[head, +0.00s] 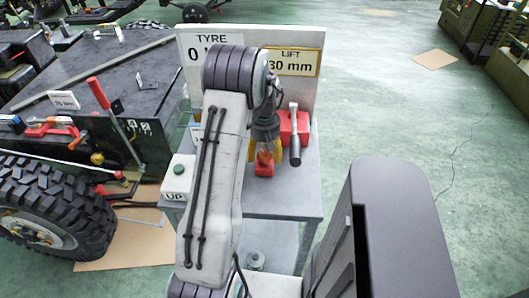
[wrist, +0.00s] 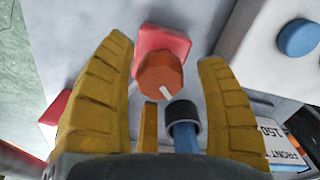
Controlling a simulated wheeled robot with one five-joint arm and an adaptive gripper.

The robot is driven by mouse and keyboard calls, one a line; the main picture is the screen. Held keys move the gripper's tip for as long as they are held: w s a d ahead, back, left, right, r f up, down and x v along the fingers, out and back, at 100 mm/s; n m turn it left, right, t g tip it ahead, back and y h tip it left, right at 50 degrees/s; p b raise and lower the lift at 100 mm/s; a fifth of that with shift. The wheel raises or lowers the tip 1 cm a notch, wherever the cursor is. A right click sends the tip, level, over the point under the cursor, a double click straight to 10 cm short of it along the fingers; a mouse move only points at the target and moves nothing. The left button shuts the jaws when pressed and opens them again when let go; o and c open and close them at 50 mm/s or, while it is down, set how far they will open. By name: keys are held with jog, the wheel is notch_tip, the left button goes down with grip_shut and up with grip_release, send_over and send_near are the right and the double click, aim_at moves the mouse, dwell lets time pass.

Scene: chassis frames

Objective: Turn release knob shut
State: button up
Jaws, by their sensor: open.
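The release knob (wrist: 160,76) is an orange, many-sided knob with a white mark on one edge, seen in the wrist view. It sits on a red block (wrist: 163,42). My gripper (wrist: 166,50) is open, with one yellow finger on each side of the knob in this view and gaps between. I cannot tell how far above the knob the fingertips are. In the head view my gripper (head: 265,150) is over the table, and the red block (head: 263,170) shows between and below its fingers. My wrist hides part of it.
A grey table (head: 297,190) bears a red unit (head: 302,125) with a lever handle (head: 294,140) close right of my gripper. A white UP box (head: 178,177) stands left. A sign board (head: 305,85) reads "TYRE" and "LIFT 30 mm". A vehicle wheel (head: 50,208) is at left; right floor is open.

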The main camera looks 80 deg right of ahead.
jog(key=shift+f, duration=0.1)
jog(key=shift+c, duration=0.2)
jog(key=c, duration=1.2)
jog(key=shift+o, duration=0.2)
jog(key=m+b, duration=0.1)
jog(key=m, duration=0.2)
jog(key=shift+f+m, duration=0.1)
jog(key=shift+m, duration=0.3)
jog(key=shift+a+m+b, duration=0.1)
jog(key=shift+m+b, duration=0.5)
jog(key=shift+m, duration=1.9)
